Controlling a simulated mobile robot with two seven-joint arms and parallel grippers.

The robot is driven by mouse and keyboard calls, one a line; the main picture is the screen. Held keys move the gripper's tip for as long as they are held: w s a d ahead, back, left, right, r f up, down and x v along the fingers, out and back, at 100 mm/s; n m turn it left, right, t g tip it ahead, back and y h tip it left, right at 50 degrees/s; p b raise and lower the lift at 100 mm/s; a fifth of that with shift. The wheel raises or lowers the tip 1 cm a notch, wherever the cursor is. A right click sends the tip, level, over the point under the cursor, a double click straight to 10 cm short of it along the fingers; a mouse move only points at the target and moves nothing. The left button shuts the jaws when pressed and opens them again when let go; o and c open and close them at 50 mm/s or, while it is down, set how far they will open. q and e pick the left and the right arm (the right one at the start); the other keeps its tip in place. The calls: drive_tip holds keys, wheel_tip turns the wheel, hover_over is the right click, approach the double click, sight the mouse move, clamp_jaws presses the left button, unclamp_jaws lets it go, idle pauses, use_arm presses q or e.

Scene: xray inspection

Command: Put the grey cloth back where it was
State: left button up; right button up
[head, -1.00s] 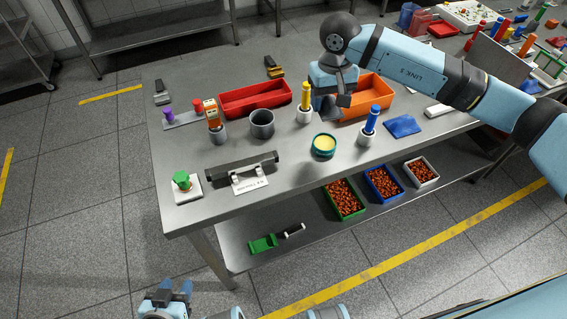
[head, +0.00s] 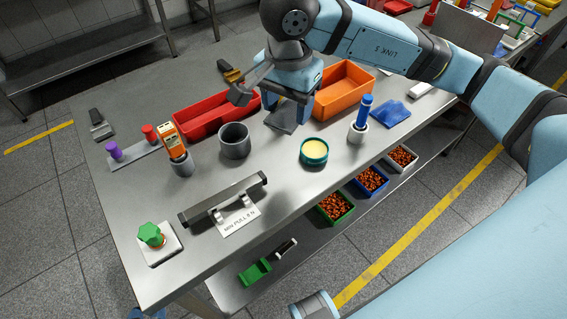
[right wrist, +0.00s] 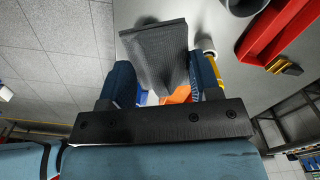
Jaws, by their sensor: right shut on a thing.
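The grey cloth (head: 283,119) hangs from my right gripper (head: 290,100), between its blue fingers, above the table left of the orange bin. In the right wrist view the right gripper (right wrist: 168,85) is shut on the ribbed grey cloth (right wrist: 157,45), which spreads out beyond the fingertips. A yellow object (right wrist: 213,70) shows close beside one finger there; in the head view the gripper hides it. Only a sliver of my left gripper (head: 147,314) shows at the bottom edge of the head view; its fingers are cut off.
Around the gripper stand a red tray (head: 190,122), orange bin (head: 350,101), grey cup (head: 234,143), teal-rimmed tub (head: 314,156) and blue-handled tool in a white cup (head: 357,132). A blue cloth (head: 391,115) lies to the right. Bare tabletop (head: 275,165) shows in front.

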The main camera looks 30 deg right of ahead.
hover_over(287, 172)
wheel_tip(287, 172, down, 12)
drive_tip(key=shift+s+f+b, duration=0.1)
drive_tip(key=shift+b, duration=0.25)
use_arm(q)
drive_tip(key=shift+w+f, duration=0.1)
drive_tip(key=shift+f, duration=0.2)
use_arm(e)
drive_tip(key=shift+f, duration=2.4)
use_arm(q)
drive_tip(key=shift+f, duration=0.1)
use_arm(e)
drive_tip(key=shift+a+f, duration=0.1)
drive_tip(key=shift+f+b, duration=0.2)
drive_tip(key=shift+b, duration=0.25)
drive_tip(key=o, duration=0.9)
drive_tip(key=shift+r, duration=0.1)
use_arm(q)
drive_tip(key=shift+r, duration=0.2)
use_arm(e)
drive_tip(key=shift+r, duration=0.1)
